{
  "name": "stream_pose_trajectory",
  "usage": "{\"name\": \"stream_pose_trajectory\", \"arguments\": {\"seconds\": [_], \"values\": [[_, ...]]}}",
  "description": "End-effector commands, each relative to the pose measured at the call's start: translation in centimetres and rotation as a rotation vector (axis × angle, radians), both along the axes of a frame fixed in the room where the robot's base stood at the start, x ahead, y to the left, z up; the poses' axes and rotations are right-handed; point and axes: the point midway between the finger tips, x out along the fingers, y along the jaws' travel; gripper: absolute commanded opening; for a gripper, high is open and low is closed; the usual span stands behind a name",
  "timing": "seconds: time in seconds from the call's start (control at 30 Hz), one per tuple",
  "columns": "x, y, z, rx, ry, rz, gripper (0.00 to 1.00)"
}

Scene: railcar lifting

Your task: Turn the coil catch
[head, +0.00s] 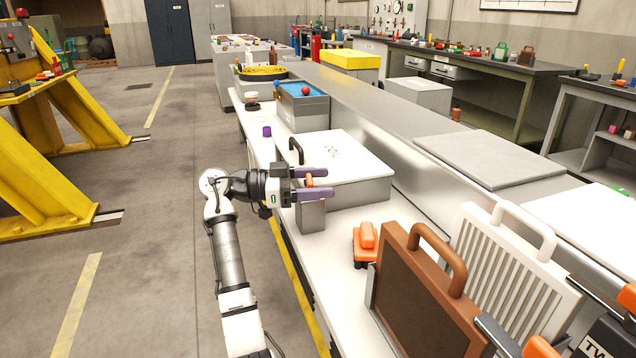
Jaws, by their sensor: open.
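My gripper (320,182) has two purple fingers, held apart and pointing right over the white bench. A small orange piece (310,182) shows between the fingers, above a grey block (312,217); it may be the coil catch, but I cannot be sure. Whether the fingers touch it cannot be told. A white-topped box (350,160) with a black handle (296,151) and small dark marks on its lid stands just behind the fingers. The gripper hides part of the block's top and the box's near side.
An orange clamp-like item (366,245), a brown panel with handle (425,295) and a white ribbed panel (510,265) stand nearer on the bench. Farther along are a purple cylinder (267,131) and a blue-topped box (302,105) with a red ball.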

Motion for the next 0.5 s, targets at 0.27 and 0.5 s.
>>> {"name": "stream_pose_trajectory", "arguments": {"seconds": [0.27,0.5], "values": [[-0.3,4.6,0.0,-0.001,-0.001,0.005,0.69],[-0.8,10.0,0.0,-0.001,0.001,0.003,0.69]]}}
